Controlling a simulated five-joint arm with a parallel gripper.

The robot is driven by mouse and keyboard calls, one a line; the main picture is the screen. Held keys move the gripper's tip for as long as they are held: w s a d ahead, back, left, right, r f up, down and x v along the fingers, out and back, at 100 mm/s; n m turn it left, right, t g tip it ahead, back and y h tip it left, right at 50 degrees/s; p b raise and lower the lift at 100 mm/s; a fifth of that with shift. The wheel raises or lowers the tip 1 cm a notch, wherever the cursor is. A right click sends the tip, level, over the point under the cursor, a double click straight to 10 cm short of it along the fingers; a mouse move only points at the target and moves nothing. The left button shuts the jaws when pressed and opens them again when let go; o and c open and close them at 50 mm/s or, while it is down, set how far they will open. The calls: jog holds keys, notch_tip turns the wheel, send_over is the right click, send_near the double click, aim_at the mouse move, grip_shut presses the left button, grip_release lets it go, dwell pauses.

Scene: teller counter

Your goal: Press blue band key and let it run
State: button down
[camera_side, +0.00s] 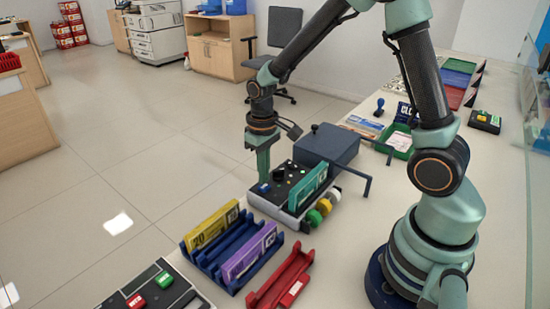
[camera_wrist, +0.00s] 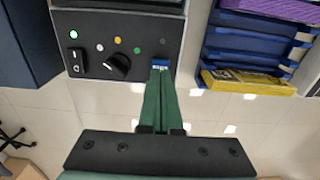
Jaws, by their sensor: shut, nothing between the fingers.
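The banding machine (camera_side: 254,200) has a black sloped panel with a dark knob, small lamps and a blue key (camera_side: 264,188). In the wrist view the blue key (camera_wrist: 160,63) shows at the panel's lower right corner. My gripper (camera_side: 264,181) points straight down over that key, its green fingers shut and empty. In the wrist view the fingertips (camera_wrist: 160,72) meet the key's edge and partly cover it; I cannot tell whether it is pressed down. The round knob (camera_wrist: 117,66) and a rocker switch (camera_wrist: 75,61) lie left of it. A lamp (camera_wrist: 73,35) glows green.
A teal banknote bundle (camera_side: 308,187) stands on the machine, beside coloured rolls (camera_side: 315,217). A dark blue-grey box (camera_side: 327,146) stands behind. A blue rack (camera_side: 233,283) with yellow and purple bundles and a red tray (camera_side: 282,278) stand in front.

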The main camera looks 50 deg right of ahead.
aim_at(265, 186)
jog(key=shift+f, duration=0.85)
notch_tip(265, 186, up, 9)
dwell(1.3)
jog(key=s+a+r+t, duration=0.1)
jog(key=s+r+t, duration=0.4)
jog(key=s+r, duration=0.4)
jog(key=shift+s+a+r+t, duration=0.3)
jog(key=shift+s+r, duration=0.1)
jog(key=shift+r, duration=0.15)
dwell(1.7)
